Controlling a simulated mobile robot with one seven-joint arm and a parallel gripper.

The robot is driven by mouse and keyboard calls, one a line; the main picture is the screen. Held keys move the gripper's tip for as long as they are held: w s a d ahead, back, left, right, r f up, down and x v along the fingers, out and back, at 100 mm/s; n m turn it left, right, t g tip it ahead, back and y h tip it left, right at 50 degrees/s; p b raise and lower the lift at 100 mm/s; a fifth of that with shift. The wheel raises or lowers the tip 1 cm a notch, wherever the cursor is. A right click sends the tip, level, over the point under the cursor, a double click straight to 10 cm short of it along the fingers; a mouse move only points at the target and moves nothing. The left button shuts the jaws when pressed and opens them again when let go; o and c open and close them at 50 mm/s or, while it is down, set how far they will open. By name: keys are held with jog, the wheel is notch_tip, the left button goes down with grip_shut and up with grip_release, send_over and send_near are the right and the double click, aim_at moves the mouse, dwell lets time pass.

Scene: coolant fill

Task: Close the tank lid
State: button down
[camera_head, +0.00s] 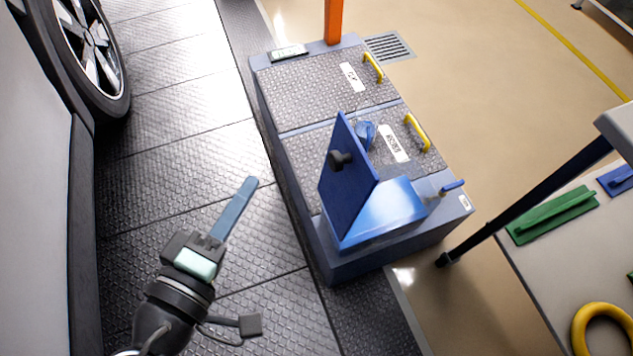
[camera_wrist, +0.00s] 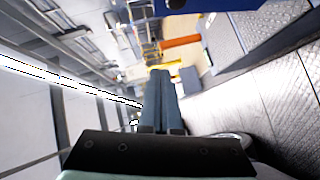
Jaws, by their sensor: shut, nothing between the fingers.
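The blue tank (camera_head: 385,218) sits at the near end of a long low platform in the head view. Its blue lid (camera_head: 337,190) stands up steeply, open, with a black knob (camera_head: 341,160) on its left-facing side. My gripper (camera_head: 252,182) is to the left of the lid, over the dark tread floor, apart from it. Its long blue-grey fingers are together with nothing between them; the closed fingers also show in the wrist view (camera_wrist: 160,74). The inside of the tank is hidden behind the lid.
The platform (camera_head: 305,95) has tread-plate panels with yellow handles (camera_head: 418,132) and an orange post (camera_head: 334,20). A small blue object (camera_head: 365,134) is behind the lid. A car wheel (camera_head: 88,45) is at upper left. A table (camera_head: 560,260) with a green item (camera_head: 552,214) is at right.

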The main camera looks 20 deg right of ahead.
jog(key=s+f+n+h+b, duration=0.1)
jog(key=s+f+b, duration=0.1)
jog(key=s+f, duration=0.25)
jog(key=b, duration=0.2)
send_near(329, 156)
jog(key=shift+r+x, duration=0.35)
jog(key=shift+x, duration=2.55)
jog(key=shift+w+f, duration=0.15)
jog(key=shift+f, duration=0.25)
jog(key=shift+r, duration=0.1)
